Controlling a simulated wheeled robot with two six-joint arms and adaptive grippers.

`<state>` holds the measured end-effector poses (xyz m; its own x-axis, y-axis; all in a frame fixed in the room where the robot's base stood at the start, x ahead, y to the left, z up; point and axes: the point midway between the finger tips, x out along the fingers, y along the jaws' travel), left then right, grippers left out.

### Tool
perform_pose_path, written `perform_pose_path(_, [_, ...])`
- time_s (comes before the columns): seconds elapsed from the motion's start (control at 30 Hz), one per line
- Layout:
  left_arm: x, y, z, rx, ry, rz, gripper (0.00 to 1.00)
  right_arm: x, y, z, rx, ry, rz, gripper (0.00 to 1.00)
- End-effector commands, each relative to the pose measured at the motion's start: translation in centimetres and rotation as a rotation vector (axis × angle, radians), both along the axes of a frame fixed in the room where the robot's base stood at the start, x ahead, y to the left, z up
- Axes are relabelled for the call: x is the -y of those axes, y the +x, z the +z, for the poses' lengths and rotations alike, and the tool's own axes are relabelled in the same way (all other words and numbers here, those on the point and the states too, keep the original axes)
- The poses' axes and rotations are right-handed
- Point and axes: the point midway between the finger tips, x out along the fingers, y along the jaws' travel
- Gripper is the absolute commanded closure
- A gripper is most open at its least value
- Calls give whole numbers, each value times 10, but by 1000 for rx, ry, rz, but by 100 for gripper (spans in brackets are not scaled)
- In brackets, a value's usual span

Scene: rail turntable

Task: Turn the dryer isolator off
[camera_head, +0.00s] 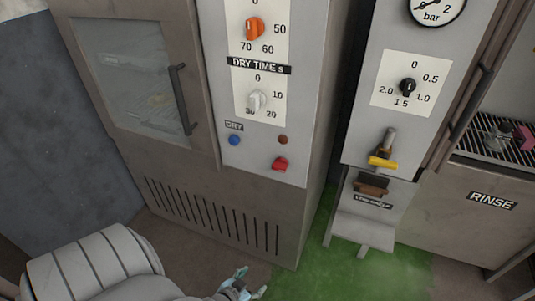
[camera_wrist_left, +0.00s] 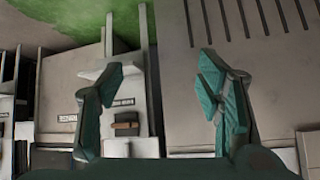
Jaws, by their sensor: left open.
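The dryer panel (camera_head: 260,130) carries a red knob (camera_head: 280,163) at its lower right, which looks like the isolator; its exact setting is too small to read. My left gripper (camera_head: 243,288) is low at the bottom of the head view, below the dryer's vent slots and well apart from the red knob. In the left wrist view its two teal fingers (camera_wrist_left: 160,80) are spread wide with nothing held between them. The red knob cannot be made out in the wrist view. My right gripper is not in view.
Above the red knob are a blue button (camera_head: 234,140), a dark red lamp (camera_head: 283,139), a white dial (camera_head: 256,101) and an orange dial (camera_head: 254,29). A yellow-handled valve (camera_head: 383,162) and brown block (camera_head: 371,184) are to the right. Green floor (camera_head: 330,265) lies between the units.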

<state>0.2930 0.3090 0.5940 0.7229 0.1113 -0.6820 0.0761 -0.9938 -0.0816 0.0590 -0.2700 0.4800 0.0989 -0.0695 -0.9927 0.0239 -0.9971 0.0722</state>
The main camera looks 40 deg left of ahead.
Motion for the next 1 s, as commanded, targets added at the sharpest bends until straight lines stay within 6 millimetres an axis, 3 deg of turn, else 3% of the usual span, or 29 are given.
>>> perform_pose_path(0.03, [-12, 45, 46, 175, 23, 15, 40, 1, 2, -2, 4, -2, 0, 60])
perform_pose_path(0.1, [-31, 91, 118, 407, 51, 71, 40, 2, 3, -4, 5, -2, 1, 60])
perform_pose_path(0.2, [-52, 122, 200, 636, 77, 154, 40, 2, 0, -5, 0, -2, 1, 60])
perform_pose_path(0.3, [-64, 133, 239, 737, 85, 207, 40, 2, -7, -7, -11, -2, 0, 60])
perform_pose_path(0.47, [-74, 158, 244, 753, 86, 217, 40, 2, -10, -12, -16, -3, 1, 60])
perform_pose_path(0.8, [-104, 245, 239, 749, 84, 215, 40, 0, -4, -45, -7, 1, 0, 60])
perform_pose_path(1.0, [-111, 266, 241, 747, 82, 215, 40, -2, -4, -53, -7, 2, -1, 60])
